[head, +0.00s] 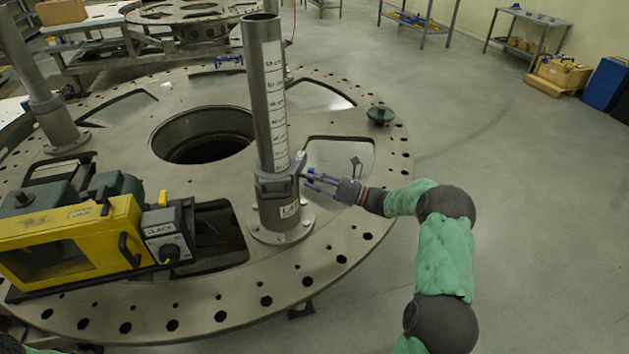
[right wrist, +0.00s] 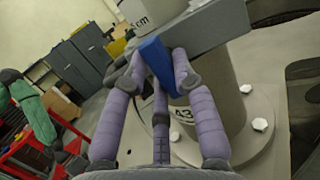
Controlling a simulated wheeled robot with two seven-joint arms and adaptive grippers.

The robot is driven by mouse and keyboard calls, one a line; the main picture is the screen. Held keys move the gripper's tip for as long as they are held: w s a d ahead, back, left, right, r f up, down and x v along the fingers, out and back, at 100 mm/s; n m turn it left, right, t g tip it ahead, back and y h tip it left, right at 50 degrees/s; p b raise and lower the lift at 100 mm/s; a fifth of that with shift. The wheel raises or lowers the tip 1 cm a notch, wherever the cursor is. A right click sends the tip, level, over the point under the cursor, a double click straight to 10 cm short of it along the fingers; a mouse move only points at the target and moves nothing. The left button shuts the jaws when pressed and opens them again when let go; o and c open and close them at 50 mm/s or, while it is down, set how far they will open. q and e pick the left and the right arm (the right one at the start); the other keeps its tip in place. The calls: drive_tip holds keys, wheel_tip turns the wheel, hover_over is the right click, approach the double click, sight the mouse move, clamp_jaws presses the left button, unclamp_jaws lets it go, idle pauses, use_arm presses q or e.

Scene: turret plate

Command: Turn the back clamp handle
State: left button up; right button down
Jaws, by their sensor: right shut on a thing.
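A grey clamp collar (head: 274,184) sits around the lower part of a tall metal post (head: 265,90) with a height scale. In the right wrist view the clamp (right wrist: 205,30) has a blue handle (right wrist: 156,62) at its side. My right gripper (head: 318,183) reaches in from the right at clamp height. In the right wrist view its purple fingers (right wrist: 160,85) are shut on the blue handle, one on each side. The fingers partly hide the handle. My left gripper is not in view.
The post stands on a round turret plate (head: 345,235) with a large central hole and rim holes. A yellow machine (head: 75,240) sits at left. A second post (head: 45,100) stands behind it. A dark green knob (head: 380,115) is on the right rim.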

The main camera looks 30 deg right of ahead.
drive_tip(key=shift+f, duration=0.15)
drive_tip(key=c, duration=1)
unclamp_jaws()
drive_tip(key=v, duration=1.2)
drive_tip(key=shift+s, duration=0.1)
